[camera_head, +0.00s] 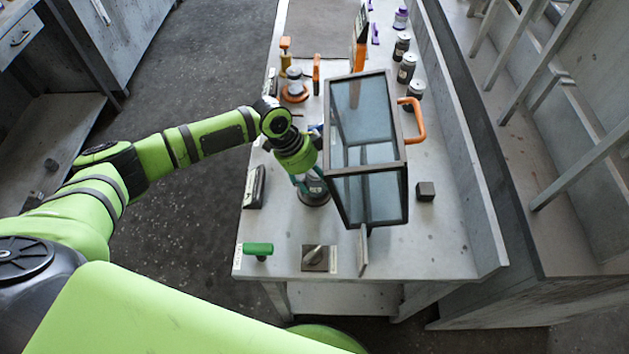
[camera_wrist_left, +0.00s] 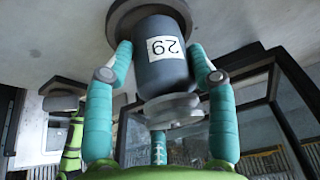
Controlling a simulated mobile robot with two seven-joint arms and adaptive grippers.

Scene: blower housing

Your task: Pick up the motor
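The motor is a dark grey cylinder with a white label reading 29 (camera_wrist_left: 163,75) in the left wrist view. A pale stepped collar is at its near end, and a wide round grey base is at its far end. In the head view it stands upright on the bench, mostly hidden below my left gripper (camera_head: 311,182). The teal fingers of my left gripper (camera_wrist_left: 161,62) reach down around it and appear to touch it on both sides. The motor is still at its round base. My right gripper is not in view.
A dark-framed glass box (camera_head: 372,203) with an orange handle (camera_head: 414,120) stands close to the right of the left gripper. A green-handled tool (camera_head: 258,249), a square plate (camera_head: 319,258) and a small dark cube (camera_head: 425,191) lie nearby. Several canisters line the bench's right side.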

